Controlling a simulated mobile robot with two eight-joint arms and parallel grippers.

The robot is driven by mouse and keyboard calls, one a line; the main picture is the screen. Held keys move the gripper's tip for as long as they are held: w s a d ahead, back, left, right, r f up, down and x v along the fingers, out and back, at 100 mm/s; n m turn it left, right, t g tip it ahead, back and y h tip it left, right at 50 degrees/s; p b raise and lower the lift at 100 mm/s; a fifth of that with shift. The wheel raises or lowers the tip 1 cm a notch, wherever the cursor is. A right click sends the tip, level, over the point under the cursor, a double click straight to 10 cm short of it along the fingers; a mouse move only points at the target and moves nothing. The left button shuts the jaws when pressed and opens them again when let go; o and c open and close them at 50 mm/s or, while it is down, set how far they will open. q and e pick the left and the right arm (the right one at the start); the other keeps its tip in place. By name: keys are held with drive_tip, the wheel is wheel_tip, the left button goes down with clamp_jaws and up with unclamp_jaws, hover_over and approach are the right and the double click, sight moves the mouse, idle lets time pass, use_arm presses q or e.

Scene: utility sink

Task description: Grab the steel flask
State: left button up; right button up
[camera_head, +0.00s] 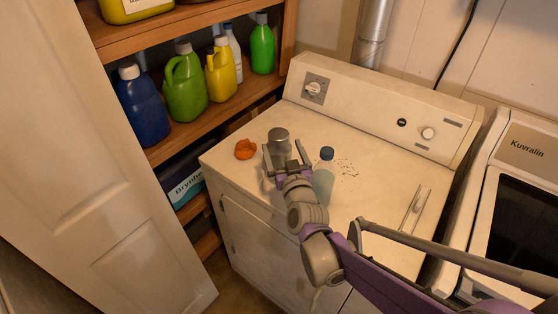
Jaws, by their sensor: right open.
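The steel flask (279,140), a grey metal cylinder with a rounded top, stands on the white dryer top near its left side. My right gripper (285,159) reaches in from the right and is open, with its fingers apart around or just in front of the flask. The lower part of the flask is hidden behind the gripper, so I cannot tell whether the fingers touch it. My left gripper is not in view.
A clear bottle with a blue cap (325,172) stands just right of my gripper. A crumpled orange cloth (245,149) lies to the left. Shelves (165,148) hold several detergent bottles.

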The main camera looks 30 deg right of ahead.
sight(276, 132)
drive_tip(key=shift+w+d+r, duration=0.15)
drive_tip(key=shift+w+d, duration=0.1)
drive_tip(key=shift+w, duration=0.4)
drive_tip(key=shift+p+x, duration=0.5)
drive_tip(key=shift+x, duration=2.7)
drive_tip(key=shift+a, duration=0.15)
drive_tip(key=shift+s, duration=0.1)
drive_tip(key=shift+c, duration=1.3)
clamp_jaws()
